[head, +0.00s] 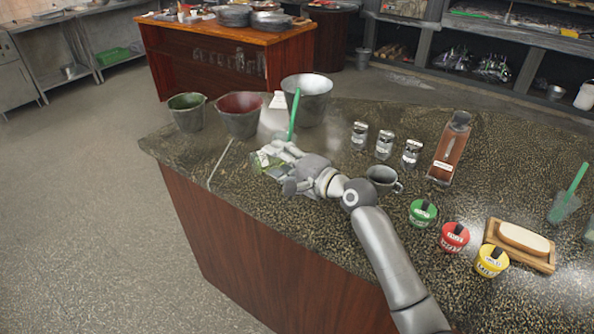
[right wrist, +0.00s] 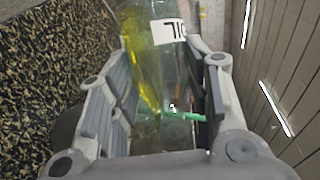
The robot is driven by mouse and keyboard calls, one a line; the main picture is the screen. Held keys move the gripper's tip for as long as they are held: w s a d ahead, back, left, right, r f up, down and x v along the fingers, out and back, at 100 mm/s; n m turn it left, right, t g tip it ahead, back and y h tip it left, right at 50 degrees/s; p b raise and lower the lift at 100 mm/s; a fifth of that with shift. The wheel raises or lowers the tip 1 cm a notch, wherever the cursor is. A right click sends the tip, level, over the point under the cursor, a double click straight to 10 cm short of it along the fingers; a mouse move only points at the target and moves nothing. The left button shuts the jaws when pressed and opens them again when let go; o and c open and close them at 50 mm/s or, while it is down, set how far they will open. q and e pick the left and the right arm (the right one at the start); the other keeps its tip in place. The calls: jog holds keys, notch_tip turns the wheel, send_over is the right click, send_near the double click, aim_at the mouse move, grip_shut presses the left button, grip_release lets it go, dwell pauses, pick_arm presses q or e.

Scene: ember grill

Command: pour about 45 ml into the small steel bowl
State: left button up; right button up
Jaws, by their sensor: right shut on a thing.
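My right gripper (head: 277,157) is shut on a clear bottle of yellow oil (right wrist: 148,55), low over the left part of the counter. In the right wrist view the bottle lies between the two fingers, and its white label shows part of the word OIL. In the head view only a greenish part of the bottle (head: 262,160) shows past the fingers. A wide, bright steel vessel (head: 308,92) stands behind the gripper. I cannot make out a separate small steel bowl; the hand and arm cover part of the counter. My left gripper is not in view.
A dark green bucket (head: 187,112) and a red-lined bucket (head: 240,115) stand at the back left. A green stick (head: 294,115) rises behind my gripper. Several glass shakers (head: 384,145) and a dark mug (head: 384,179) stand to the right. A thin rod (head: 219,163) lies left.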

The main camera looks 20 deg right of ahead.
jog(key=shift+d+m, duration=0.1)
jog(key=shift+m, duration=0.2)
dwell(0.8)
jog(key=shift+r, duration=0.15)
jog(key=shift+f+n, duration=0.45)
jog(key=shift+n, duration=0.35)
jog(key=shift+a+r+n+g+h+p, duration=0.15)
jog(key=shift+r+n+g+h+p, duration=0.15)
jog(key=shift+n+p, duration=0.2)
jog(key=shift+a+r+n+g+h+p, duration=0.1)
jog(key=shift+n+g+h+p, duration=0.1)
jog(key=shift+n+h+p, duration=0.3)
jog(key=shift+f+b, duration=0.3)
jog(key=shift+b, duration=0.05)
